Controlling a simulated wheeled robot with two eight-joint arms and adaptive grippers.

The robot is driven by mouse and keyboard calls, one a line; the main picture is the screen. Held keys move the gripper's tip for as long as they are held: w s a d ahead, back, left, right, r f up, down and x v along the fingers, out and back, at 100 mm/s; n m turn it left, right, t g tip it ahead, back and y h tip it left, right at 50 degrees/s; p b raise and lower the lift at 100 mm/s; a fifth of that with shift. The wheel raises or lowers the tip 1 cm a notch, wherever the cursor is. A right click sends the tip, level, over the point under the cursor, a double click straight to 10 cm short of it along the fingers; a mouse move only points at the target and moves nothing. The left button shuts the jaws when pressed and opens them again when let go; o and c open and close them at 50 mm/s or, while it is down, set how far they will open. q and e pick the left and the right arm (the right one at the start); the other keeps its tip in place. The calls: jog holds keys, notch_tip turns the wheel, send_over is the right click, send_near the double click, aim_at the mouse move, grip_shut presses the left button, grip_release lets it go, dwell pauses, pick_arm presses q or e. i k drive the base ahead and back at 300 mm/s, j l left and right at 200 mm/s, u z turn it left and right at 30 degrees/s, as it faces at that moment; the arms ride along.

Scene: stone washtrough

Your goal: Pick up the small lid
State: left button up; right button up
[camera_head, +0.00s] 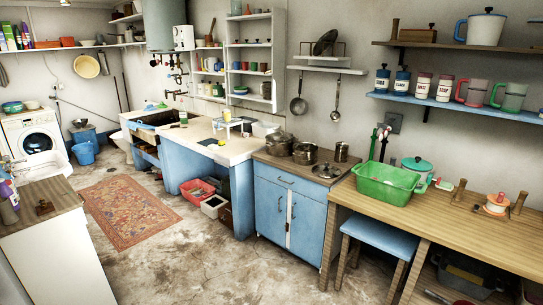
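A round metal lid (327,170) with a dark knob lies on the wooden top of the blue cabinet, near its front right corner. Two metal pots (280,145) and (305,153) stand to its left, and a metal cup (341,151) stands behind it. A teal-lidded pot (417,163) sits further right, partly behind a green basin. I cannot tell which lid is the small lid. Neither of my grippers is in view.
The green basin (389,184) stands on the wooden table (455,226) at right, with a blue stool (380,236) below. A blue cabinet (288,213) stands beside it. The stone floor (190,265) in front is clear, with a rug (128,210) further back.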

aim_at(320, 171)
jog(key=i+z, duration=0.1)
jog(key=i, duration=0.55)
jog(key=i+j, duration=0.1)
jog(key=i, duration=0.55)
jog(key=i+j+z, duration=0.15)
jog(key=i, duration=0.55)
